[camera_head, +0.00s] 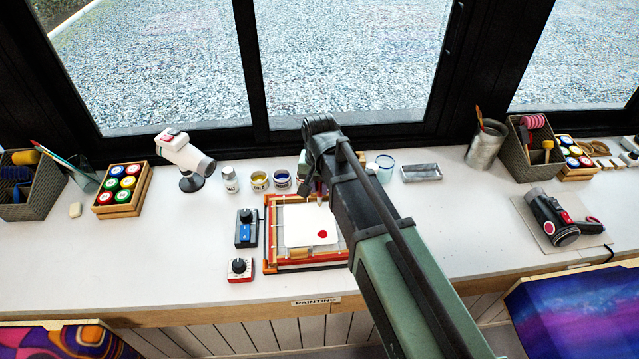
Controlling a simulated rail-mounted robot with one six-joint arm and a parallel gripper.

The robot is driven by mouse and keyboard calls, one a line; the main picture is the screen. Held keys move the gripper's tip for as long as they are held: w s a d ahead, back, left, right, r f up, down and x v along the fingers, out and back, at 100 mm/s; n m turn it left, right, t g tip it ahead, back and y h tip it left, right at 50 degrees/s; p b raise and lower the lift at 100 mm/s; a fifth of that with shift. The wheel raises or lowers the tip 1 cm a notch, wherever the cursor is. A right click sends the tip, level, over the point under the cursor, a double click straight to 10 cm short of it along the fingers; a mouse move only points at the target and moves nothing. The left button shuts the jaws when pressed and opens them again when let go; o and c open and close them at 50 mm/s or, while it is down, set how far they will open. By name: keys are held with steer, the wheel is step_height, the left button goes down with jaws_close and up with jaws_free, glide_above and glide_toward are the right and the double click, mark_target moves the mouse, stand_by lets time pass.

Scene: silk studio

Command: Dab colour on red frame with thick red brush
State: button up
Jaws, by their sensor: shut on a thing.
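The red frame (267,222) lies flat on the white table, with white silk (304,231) stretched inside it. One red spot (322,235) shows on the silk, right of its middle. My gripper (318,190) is above the far part of the frame, pointing down, and is shut on what seems to be the thick red brush. My arm hides most of the brush and the frame's right side. I cannot tell whether the tip touches the silk.
Small pots (260,181) and a salt jar (230,180) stand behind the frame. A glass (385,168) and a metal tray (421,173) are behind right. Table between tray and hairdryer (556,218) is clear.

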steer(key=shift+f+b, duration=1.1)
steer(key=shift+f, duration=0.25)
steer(key=shift+r+p, duration=1.95)
